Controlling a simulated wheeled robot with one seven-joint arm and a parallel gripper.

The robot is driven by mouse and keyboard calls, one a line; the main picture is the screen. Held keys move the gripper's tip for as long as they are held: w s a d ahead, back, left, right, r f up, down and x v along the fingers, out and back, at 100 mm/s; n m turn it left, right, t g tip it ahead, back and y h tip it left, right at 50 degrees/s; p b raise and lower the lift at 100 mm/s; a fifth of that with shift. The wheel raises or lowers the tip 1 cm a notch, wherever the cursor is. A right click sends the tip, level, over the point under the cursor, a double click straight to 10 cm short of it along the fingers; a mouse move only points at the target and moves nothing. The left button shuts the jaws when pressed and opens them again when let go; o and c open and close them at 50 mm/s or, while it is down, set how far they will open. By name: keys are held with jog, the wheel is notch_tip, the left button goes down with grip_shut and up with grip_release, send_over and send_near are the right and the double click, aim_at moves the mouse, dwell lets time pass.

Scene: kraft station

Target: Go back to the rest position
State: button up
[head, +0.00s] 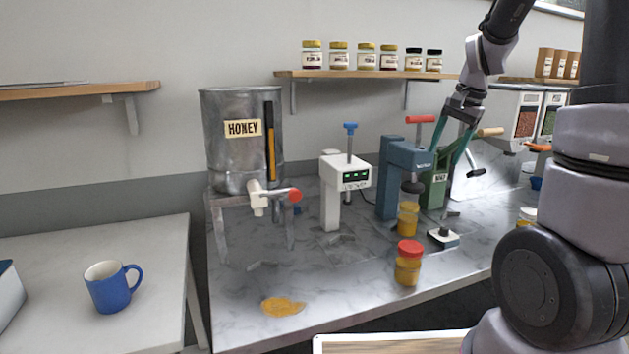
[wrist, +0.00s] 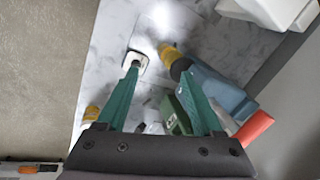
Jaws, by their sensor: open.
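My gripper (head: 445,155) hangs from my raised arm above the right part of the marble counter, in front of the green press (head: 436,192). In the wrist view, its two long teal fingers (wrist: 160,72) are apart with nothing held between them. A small stamp-like tool with a pale square base (head: 443,239) stands on the counter below; in the wrist view it shows near the left fingertip (wrist: 138,62). The exact gap between gripper and press cannot be told.
A red-lidded honey jar (head: 408,270) stands near the front edge, with another jar (head: 408,220) under the blue press (head: 392,180). A white machine (head: 332,200), honey tank (head: 225,150) and honey puddle (head: 283,307) are left. A blue mug (head: 112,293) sits on the side table.

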jog(key=s+a+r+n+t, duration=0.1)
jog(key=s+a+r+n, duration=0.1)
jog(key=s, duration=0.4)
jog(key=s+a+r+n+t, duration=0.1)
jog(key=s+a+r+t, duration=0.1)
jog(key=s+r, duration=0.3)
jog(key=s+a+r+n+t, duration=0.1)
jog(key=s+a+r+n, duration=0.1)
jog(key=s, duration=0.7)
jog(key=shift+a+r+n+t, duration=0.3)
jog(key=shift+a+r, duration=0.5)
jog(key=shift+a, duration=0.3)
